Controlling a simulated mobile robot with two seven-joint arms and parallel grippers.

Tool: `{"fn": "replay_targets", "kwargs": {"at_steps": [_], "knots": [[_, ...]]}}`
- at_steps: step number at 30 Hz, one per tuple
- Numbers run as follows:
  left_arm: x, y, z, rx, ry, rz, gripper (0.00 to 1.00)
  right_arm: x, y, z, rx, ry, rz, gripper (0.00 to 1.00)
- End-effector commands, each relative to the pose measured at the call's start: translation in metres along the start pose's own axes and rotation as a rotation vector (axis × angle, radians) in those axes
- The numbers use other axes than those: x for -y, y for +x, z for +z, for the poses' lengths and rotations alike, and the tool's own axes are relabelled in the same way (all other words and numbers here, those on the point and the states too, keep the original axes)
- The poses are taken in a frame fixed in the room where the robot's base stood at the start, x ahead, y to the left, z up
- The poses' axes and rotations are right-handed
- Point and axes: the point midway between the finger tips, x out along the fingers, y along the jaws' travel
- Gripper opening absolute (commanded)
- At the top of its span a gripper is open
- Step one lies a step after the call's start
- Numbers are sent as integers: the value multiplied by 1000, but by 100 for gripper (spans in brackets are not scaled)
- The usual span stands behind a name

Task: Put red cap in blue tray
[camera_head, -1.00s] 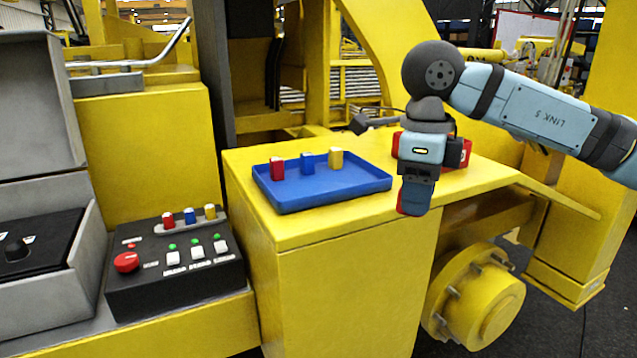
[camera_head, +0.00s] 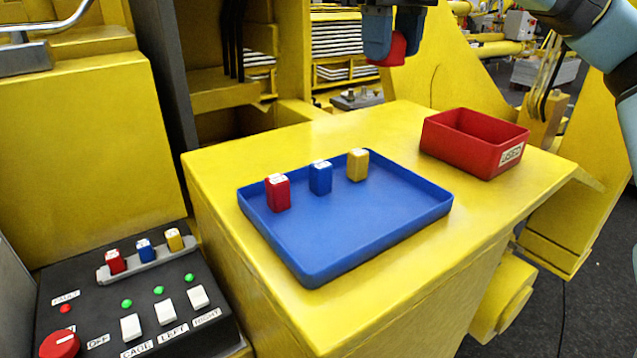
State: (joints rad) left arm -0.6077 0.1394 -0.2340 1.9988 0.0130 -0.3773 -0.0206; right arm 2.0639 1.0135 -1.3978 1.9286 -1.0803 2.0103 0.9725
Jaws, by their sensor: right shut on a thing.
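My right gripper (camera_head: 392,40) is at the top edge, pointing down, shut on a red cap (camera_head: 397,50) that shows between and below its fingers. It is held in the air, higher in the picture than the blue tray (camera_head: 365,243). The tray lies on the yellow platform. A red cap (camera_head: 278,193), a blue cap (camera_head: 320,178) and a yellow cap (camera_head: 357,165) stand in a row along its far left side. The rest of the tray floor is bare. My left gripper is not in view.
A red bin (camera_head: 470,150) with a label stands right of the tray. A black control box (camera_head: 75,290) at lower left carries red, blue and yellow caps on a grey strip, with buttons and a red knob. The yellow platform (camera_head: 310,140) is clear behind the tray.

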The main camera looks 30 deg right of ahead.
Motion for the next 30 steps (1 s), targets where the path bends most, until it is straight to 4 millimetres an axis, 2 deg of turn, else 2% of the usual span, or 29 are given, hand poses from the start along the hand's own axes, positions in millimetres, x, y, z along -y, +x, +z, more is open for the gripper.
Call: {"fn": "replay_targets", "kwargs": {"at_steps": [5, 12, 21, 26, 30], "knots": [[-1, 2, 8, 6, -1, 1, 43, 0, 18, 0, -3, -2, 0, 20], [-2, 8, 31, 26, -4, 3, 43, 0, 71, 0, -4, -1, 1, 20], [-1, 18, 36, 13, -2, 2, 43, 0, 133, 0, -3, -2, 1, 20], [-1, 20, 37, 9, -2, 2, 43, 0, 155, 0, -3, -1, 1, 20], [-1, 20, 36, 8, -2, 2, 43, 0, 163, 0, 1, 0, 0, 20]]}}
